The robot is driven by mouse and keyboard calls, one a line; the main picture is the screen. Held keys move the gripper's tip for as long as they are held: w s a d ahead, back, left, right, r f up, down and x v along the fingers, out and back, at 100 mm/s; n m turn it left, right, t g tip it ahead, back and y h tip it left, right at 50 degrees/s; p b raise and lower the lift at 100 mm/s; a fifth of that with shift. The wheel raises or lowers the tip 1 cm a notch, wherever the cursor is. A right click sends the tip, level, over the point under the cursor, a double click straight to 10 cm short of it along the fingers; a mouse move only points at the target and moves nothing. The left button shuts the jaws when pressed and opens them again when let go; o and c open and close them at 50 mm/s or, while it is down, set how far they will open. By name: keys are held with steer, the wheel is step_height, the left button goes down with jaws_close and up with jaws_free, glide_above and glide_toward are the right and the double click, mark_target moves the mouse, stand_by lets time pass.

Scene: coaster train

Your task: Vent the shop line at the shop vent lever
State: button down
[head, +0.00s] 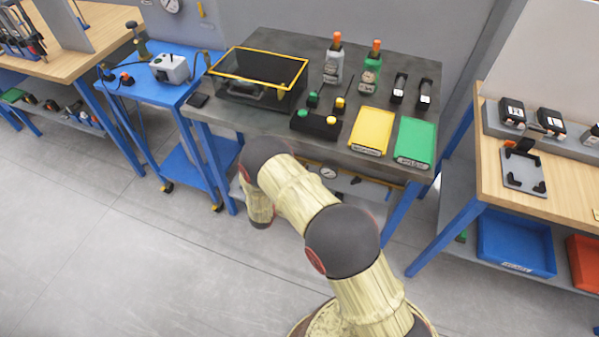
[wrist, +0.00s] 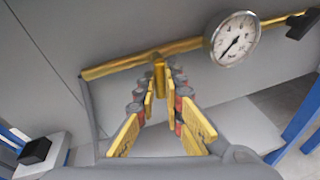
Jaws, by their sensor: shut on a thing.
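In the wrist view a brass pipe (wrist: 110,67) runs along a grey panel. A short brass lever piece (wrist: 158,72) stands out from it, which I take for the shop vent lever; no label is readable. My gripper (wrist: 160,92) has its yellow-padded fingers closed around this piece. A round white pressure gauge (wrist: 235,38) sits on the pipe to the right, its needle pointing to the lower left. In the head view the gauge (head: 328,172) shows small under the bench front, and my gripper is hidden.
A black handle (wrist: 303,25) is at the pipe's right end. In the head view the dark bench (head: 225,113) carries a yellow-rimmed case (head: 262,52), a button box (head: 315,124), a yellow tray (head: 371,131) and a green tray (head: 415,142). A blue cart (head: 150,88) stands left. The floor in front is clear.

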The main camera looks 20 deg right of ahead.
steer(key=shift+s+d+f+n, duration=0.1)
steer(key=shift+d+n, duration=0.05)
steer(key=shift+n, duration=0.65)
steer(key=c, duration=2)
jaws_free()
steer(key=shift+c, duration=0.2)
steer(key=shift+o, duration=0.7)
steer(key=v, duration=1.2)
steer(key=shift+f, duration=0.15)
